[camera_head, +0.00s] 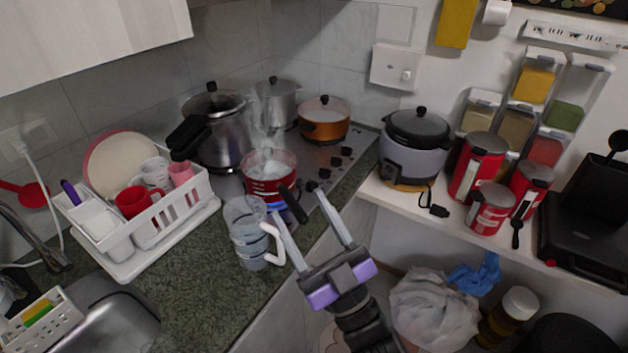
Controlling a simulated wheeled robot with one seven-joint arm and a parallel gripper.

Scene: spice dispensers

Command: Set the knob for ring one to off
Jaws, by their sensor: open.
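The steel cooktop (313,151) is set in the dark green counter by the corner. Several black knobs line its right edge; three show clearly, the farthest (347,151), the middle one (336,161) and a nearer one (324,173). Their markings are too small to read, so I cannot tell which belongs to ring one or how it is turned. My gripper (296,201) is open, with two long pale fingers reaching up toward the cooktop's near right corner. The right fingertip is close to the near end of the knob row; contact cannot be told. Nothing is held.
A steaming red pot (268,172) stands at the cooktop's front, its dark handle pointing toward my fingers. A glass pitcher (248,235) stands left of the gripper. A pressure cooker (222,140), a steel pot (275,104) and a copper pot (323,122) stand behind.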

